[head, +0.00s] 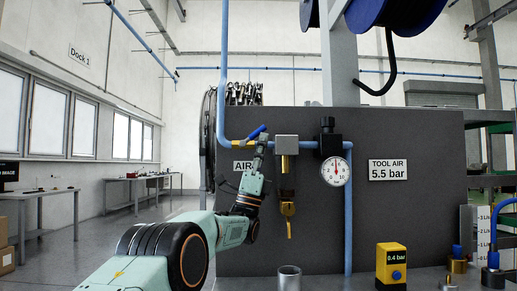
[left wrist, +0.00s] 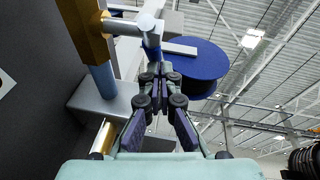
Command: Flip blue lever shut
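The blue lever (head: 255,132) sits on the air pipe above the AIR label and slopes up to the right. My left gripper (head: 262,139) reaches up from below, its tips at the lever in the head view. In the left wrist view, the fingers of my left gripper (left wrist: 158,72) are drawn nearly together, and the blue lever (left wrist: 152,52) shows just past their tips. I cannot tell whether the tips touch it or have it between them. My right gripper is not in view.
A blue reel (head: 393,12) hangs above.

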